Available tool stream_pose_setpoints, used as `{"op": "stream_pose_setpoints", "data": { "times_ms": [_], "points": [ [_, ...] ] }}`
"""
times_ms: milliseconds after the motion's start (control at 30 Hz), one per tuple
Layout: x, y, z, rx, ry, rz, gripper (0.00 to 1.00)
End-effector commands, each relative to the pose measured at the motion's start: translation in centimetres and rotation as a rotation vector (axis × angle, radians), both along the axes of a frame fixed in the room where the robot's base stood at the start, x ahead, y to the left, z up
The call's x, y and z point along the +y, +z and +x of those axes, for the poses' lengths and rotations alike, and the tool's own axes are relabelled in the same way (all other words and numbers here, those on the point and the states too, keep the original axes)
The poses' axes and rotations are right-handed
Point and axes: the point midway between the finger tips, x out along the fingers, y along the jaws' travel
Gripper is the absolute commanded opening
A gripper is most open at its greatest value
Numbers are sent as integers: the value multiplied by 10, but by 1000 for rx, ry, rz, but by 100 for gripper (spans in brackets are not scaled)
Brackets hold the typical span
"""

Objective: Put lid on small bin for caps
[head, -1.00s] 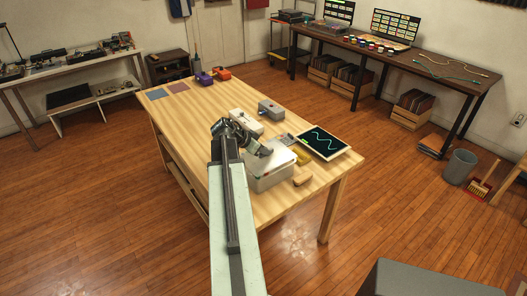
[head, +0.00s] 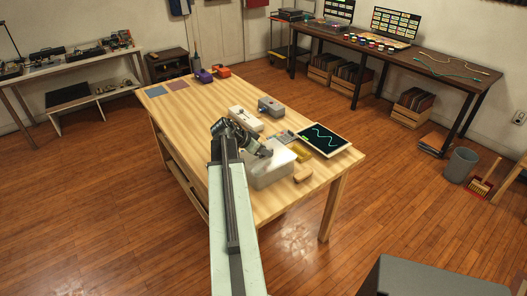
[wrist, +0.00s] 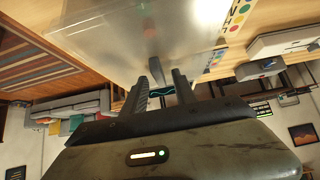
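A whitish, translucent bin (head: 272,174) stands near the front edge of the wooden table in the head view. My gripper (head: 265,153) is right at its top, and my arm hides part of it. In the wrist view a large translucent panel (wrist: 110,35) fills the upper middle, with a small dark grey knob (wrist: 150,59) on it. I cannot tell lid from bin wall there. My two fingers (wrist: 160,78) are apart, with background showing between them. The knob is just beyond the fingertips, nearest the left finger; nothing is clearly gripped.
A tablet-like screen with a wavy line (head: 322,140) lies right of the bin. A tan block (head: 303,176) and a yellow item (head: 302,154) are close by. A white box (head: 245,118) and a grey device (head: 271,106) stand behind. The table's left part is mostly clear.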

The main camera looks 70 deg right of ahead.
Motion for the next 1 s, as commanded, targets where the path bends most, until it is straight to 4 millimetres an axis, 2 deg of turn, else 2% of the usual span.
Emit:
{"op": "stream_pose_setpoints", "data": {
  "times_ms": [367,767,1000],
  "points": [
    [2,3,1,0,0,0,38],
    [41,55,27,1,2,0,38],
    [47,55,32,0,0,0,38]
  ]
}}
